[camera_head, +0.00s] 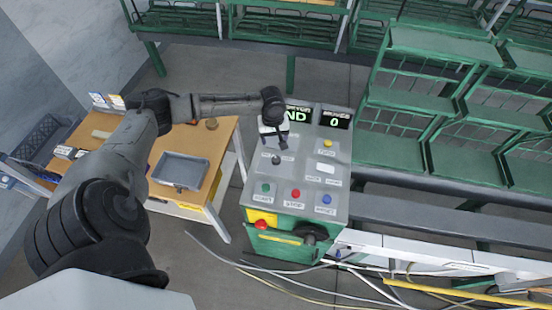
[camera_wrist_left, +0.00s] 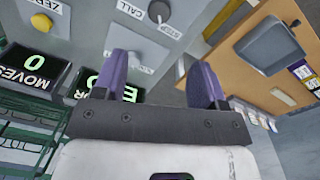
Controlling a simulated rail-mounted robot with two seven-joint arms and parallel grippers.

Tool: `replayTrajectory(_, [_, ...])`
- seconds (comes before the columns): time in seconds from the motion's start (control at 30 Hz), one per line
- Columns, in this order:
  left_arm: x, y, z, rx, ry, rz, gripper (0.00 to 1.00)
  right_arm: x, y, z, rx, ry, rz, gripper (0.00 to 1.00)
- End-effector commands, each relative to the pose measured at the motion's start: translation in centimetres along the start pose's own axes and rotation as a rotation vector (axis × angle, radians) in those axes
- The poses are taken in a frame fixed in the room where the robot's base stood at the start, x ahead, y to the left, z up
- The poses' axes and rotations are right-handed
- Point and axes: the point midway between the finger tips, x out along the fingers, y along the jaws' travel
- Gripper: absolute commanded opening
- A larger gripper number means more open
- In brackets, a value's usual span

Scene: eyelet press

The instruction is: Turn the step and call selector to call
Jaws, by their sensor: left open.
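The step and call selector shows in the left wrist view as a dark round knob (camera_wrist_left: 158,12) at the top edge, with a CALL plate and another plate beside it. In the head view the dark knob (camera_head: 276,160) stands on the left half of the grey sloped panel (camera_head: 300,175). Which way it points is too small to tell. My left gripper (camera_head: 280,140) is over the panel just above that knob, open, and appears apart from it. In the wrist view its purple fingers (camera_wrist_left: 160,65) are spread with nothing held. My right gripper is not in view.
A yellow button (camera_head: 327,143) and lit displays (camera_head: 335,119) are on the panel. Green, red and blue buttons line its lower edge. A wooden table (camera_head: 205,150) with a grey tray (camera_head: 181,169) stands left; green racks (camera_head: 410,100) stand right. Cables lie on the floor.

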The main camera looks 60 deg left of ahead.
Motion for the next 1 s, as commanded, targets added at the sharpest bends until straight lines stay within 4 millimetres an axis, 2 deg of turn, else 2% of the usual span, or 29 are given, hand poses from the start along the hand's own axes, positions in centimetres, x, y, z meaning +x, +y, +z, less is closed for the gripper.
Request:
replayTrajectory(0.17, [0.2, 0.1, 0.0, -0.109, 0.001, 0.002, 0.65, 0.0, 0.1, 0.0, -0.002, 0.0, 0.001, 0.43])
replayTrajectory(0.33, [1.7, 0.0, 0.1, -0.129, 0.0, 0.0, 0.65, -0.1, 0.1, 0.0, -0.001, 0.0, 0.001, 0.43])
replayTrajectory(0.8, [10.1, 0.0, 0.0, -0.126, 0.0, 0.0, 0.65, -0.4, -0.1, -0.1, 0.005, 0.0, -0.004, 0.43])
replayTrajectory(1.0, [12.5, 0.1, 0.0, -0.125, 0.001, 0.001, 0.65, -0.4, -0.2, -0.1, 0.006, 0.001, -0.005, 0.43])
